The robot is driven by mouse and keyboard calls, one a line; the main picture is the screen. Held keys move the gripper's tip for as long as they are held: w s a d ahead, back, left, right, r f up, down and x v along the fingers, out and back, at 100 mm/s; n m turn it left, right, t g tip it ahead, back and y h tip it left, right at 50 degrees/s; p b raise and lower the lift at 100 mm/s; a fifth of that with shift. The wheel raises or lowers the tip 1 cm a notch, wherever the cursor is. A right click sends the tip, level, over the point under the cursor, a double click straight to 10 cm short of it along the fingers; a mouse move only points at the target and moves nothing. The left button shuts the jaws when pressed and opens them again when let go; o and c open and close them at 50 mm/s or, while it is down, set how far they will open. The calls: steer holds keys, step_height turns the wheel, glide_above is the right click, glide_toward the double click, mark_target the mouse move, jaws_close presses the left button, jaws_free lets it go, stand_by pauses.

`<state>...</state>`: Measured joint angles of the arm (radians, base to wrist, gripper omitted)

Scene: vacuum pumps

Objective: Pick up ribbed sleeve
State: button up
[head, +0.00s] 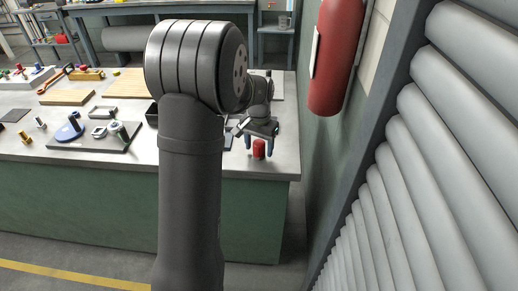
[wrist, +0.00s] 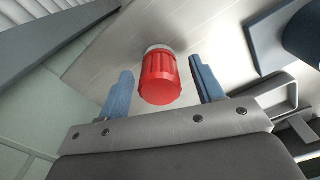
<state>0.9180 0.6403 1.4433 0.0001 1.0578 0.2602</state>
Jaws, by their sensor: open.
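The ribbed sleeve (wrist: 159,78) is a red ribbed cylinder with a pale band at its far end. In the head view the red sleeve (head: 259,149) stands near the right front edge of the workbench. My gripper (wrist: 163,90) is open, with one blue finger on each side of the sleeve and a visible gap to each. In the head view my gripper (head: 261,143) is pointing down over the sleeve. The sleeve's lower end is hard to make out in the head view.
The workbench (head: 235,164) ends close to the sleeve at the front and right. A dark mat (head: 88,137) with metal parts and a blue piece lies to the left. Wooden boards (head: 68,97) lie farther left. A red cylinder (head: 336,55) hangs on the right wall.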

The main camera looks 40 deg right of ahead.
steer(key=shift+f, duration=0.35)
steer(key=c, duration=1.2)
steer(key=shift+o, duration=0.2)
steer(key=shift+r, duration=0.1)
steer(key=shift+r, duration=0.5)
steer(key=r, duration=0.2)
steer(key=s+r, duration=0.1)
steer(key=shift+s+d+r, duration=0.1)
steer(key=shift+r, duration=0.25)
steer(key=s+d+r, duration=0.1)
steer(key=s+r, duration=0.5)
steer(key=s, duration=0.4)
glide_toward(262, 144)
steer(key=w+r, duration=0.4)
steer(key=w, duration=0.1)
steer(key=w+a+r, duration=0.4)
steer(key=w+a, duration=0.3)
steer(key=w, duration=0.4)
steer(key=shift+w+a+r, duration=0.2)
steer(key=shift+w+r, duration=0.15)
steer(key=shift+w, duration=0.05)
